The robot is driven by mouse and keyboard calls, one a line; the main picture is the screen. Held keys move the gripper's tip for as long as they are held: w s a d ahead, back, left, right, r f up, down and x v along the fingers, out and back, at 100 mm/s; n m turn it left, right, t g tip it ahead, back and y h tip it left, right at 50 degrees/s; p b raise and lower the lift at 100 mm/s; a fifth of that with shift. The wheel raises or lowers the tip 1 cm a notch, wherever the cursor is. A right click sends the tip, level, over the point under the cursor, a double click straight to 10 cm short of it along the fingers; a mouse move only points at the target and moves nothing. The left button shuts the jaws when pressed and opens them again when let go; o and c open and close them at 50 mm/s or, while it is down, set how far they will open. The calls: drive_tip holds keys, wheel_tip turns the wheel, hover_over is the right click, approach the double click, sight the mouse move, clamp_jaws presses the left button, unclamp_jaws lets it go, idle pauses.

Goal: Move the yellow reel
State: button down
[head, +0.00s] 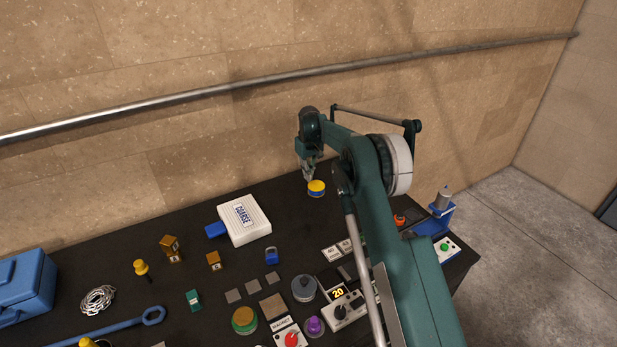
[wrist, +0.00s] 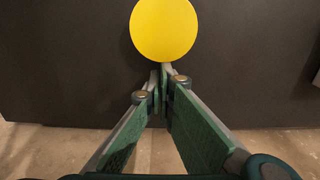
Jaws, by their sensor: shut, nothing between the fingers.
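My gripper (head: 309,178) is just above or beside the reel. In the wrist view my gripper (wrist: 163,76) has its fingertips together at the lower rim of the yellow disc, with nothing between them. I cannot tell whether they touch the reel.
A white case (head: 245,221) with a blue part lies to the left. A blue padlock (head: 271,257), a control box (head: 343,309) and a blue toolbox (head: 22,287) are nearer the front. A blue press-like device (head: 436,218) stands at the right. The table around the reel is clear.

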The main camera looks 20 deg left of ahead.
drive_tip(key=s+d+b, duration=0.5)
drive_tip(key=s+d, duration=0.9)
idle(0.7)
idle(0.3)
drive_tip(key=shift+w+a+b, duration=0.45)
drive_tip(key=shift+w+a, duration=0.85)
drive_tip(key=shift+a, duration=0.05)
drive_tip(key=shift+w+a+r, duration=0.1)
drive_tip(key=shift+w+r, duration=0.05)
drive_tip(key=shift+r, duration=0.15)
wheel_tip(320, 180, up, 9)
drive_tip(key=shift+r, duration=0.2)
